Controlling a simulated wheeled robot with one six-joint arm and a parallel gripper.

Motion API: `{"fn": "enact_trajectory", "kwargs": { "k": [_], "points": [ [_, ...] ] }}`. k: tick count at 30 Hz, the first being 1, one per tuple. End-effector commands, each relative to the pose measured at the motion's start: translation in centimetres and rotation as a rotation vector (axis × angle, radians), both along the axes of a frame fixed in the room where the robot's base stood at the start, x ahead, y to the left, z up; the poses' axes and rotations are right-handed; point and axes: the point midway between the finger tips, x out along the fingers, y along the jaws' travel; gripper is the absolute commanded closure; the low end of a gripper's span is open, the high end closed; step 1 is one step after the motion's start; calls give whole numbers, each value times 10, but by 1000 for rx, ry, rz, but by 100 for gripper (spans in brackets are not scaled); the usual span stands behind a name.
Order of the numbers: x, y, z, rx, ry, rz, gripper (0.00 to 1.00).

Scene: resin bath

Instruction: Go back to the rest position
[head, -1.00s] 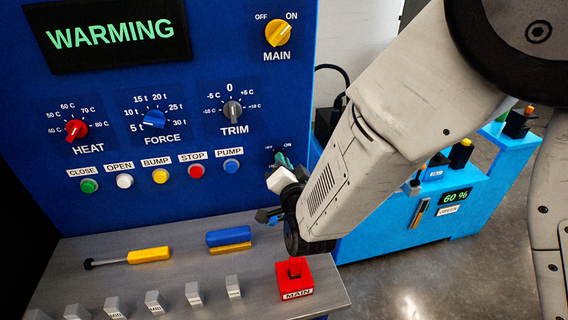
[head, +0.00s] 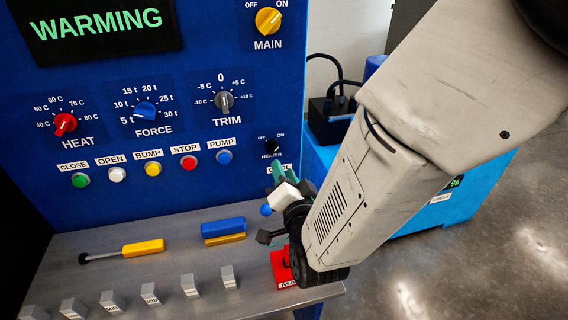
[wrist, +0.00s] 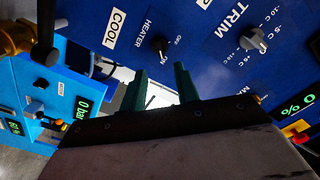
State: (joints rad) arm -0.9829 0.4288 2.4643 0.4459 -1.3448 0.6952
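My gripper (head: 280,178) is in front of the lower right of the blue control panel (head: 190,55) in the head view, close to the HEATER switch (head: 271,146). In the wrist view its two teal fingers (wrist: 163,84) stand apart with nothing between them. They point at the panel, below the HEATER switch (wrist: 159,44) and the COOL label (wrist: 114,28). The arm hangs over the right end of the grey shelf. It partly hides the red MAIN block (head: 281,263).
A yellow-handled tool (head: 143,248), a blue-and-yellow block (head: 223,229) and several small grey labelled blocks (head: 190,286) lie on the shelf (head: 175,262). A light-blue unit (head: 480,190) stands behind the arm at right. Bare floor (head: 500,255) shows at lower right.

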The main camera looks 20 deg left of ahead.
Motion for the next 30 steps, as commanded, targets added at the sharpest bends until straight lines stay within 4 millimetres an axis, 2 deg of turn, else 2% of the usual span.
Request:
{"fn": "enact_trajectory", "kwargs": {
  "k": [13, 17, 20, 24, 27, 30],
  "points": [
    [1, -1, 1, -3, 3, -2, 69],
    [15, -14, 8, -41, 44, -17, 69],
    [34, -37, 19, -116, 120, -30, 69],
    [52, -87, 36, -262, 253, -34, 69],
    [52, -129, 48, -373, 351, -25, 69],
    [42, -174, 59, -484, 446, -9, 69]
  ]
}}
